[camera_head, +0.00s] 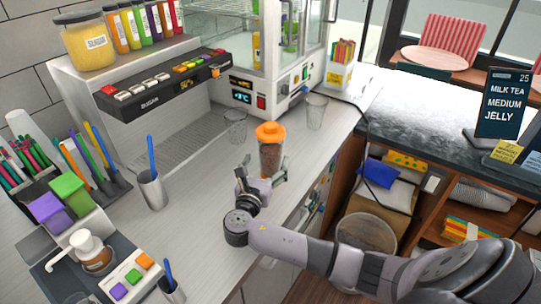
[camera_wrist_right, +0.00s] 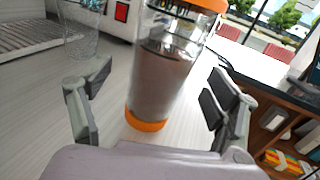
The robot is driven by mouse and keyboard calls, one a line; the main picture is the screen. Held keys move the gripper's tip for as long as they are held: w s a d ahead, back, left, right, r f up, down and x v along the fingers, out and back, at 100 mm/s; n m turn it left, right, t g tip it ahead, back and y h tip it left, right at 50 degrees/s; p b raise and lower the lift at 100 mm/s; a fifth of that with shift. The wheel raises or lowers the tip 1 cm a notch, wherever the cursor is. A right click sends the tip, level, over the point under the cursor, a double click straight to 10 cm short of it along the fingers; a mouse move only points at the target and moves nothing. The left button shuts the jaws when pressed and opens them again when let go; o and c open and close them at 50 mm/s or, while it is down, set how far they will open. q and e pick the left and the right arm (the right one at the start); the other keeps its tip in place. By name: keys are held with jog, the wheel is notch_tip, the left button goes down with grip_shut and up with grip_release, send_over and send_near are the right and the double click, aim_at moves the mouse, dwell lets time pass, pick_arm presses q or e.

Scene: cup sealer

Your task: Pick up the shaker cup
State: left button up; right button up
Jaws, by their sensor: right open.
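The shaker cup (camera_head: 271,155) stands upright on the light counter. It is clear with an orange lid and holds something brown. In the right wrist view the shaker cup (camera_wrist_right: 163,75) also shows an orange base. My right gripper (camera_head: 262,177) is open at the near side of the cup. In the right wrist view its two fingers (camera_wrist_right: 155,95) are spread left and right of the cup, with visible gaps on both sides. My left gripper is not in view.
Two clear empty cups stand close by, one left (camera_head: 235,126) and one right (camera_head: 316,111) behind the shaker cup. A metal cup (camera_head: 152,190) with a blue stick stands to the left. The sealer machine (camera_head: 265,80) is behind. The counter's edge lies just right of my gripper.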

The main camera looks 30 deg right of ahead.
aim_at(268, 160)
jog(key=p+x, duration=0.1)
jog(key=x, duration=0.3)
jog(key=shift+s+d+r, duration=0.1)
jog(key=shift+d, duration=0.3)
jog(key=shift+a, duration=0.1)
jog(key=shift+c, duration=0.2)
jog(key=shift+c, duration=0.7)
jog(key=c, duration=1.5)
jog(key=shift+c, duration=0.2)
notch_tip(268, 160, up, 20)
jog(key=b, duration=0.1)
jog(key=shift+b, duration=0.4)
